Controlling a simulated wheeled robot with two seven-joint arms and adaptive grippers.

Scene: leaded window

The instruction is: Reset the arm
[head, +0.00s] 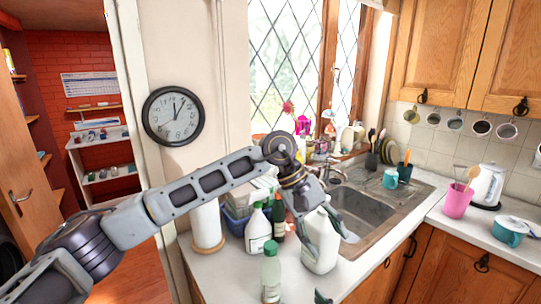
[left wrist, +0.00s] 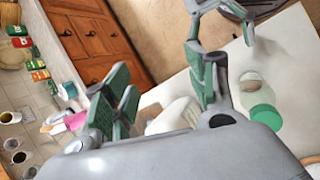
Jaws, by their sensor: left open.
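My left arm reaches across the head view from the left. Its gripper (head: 318,226) points down over the counter at a white jug-like bottle (head: 321,254). In the left wrist view the green-padded fingers of this gripper (left wrist: 165,88) are spread apart. A white bottle (left wrist: 176,114) shows between and beyond them; I cannot tell whether they touch it. A grey and green jointed piece (left wrist: 222,20) at the top of the left wrist view may be my right gripper. Its jaws cannot be judged.
A green-capped bottle (head: 271,273) stands at the counter's front, with a white bottle (head: 258,232) and a dark green bottle (head: 278,218) behind. A paper roll (head: 207,226) is left. The sink (head: 362,207), pink cup (head: 457,201), kettle (head: 487,184) and teal pot (head: 508,231) are right.

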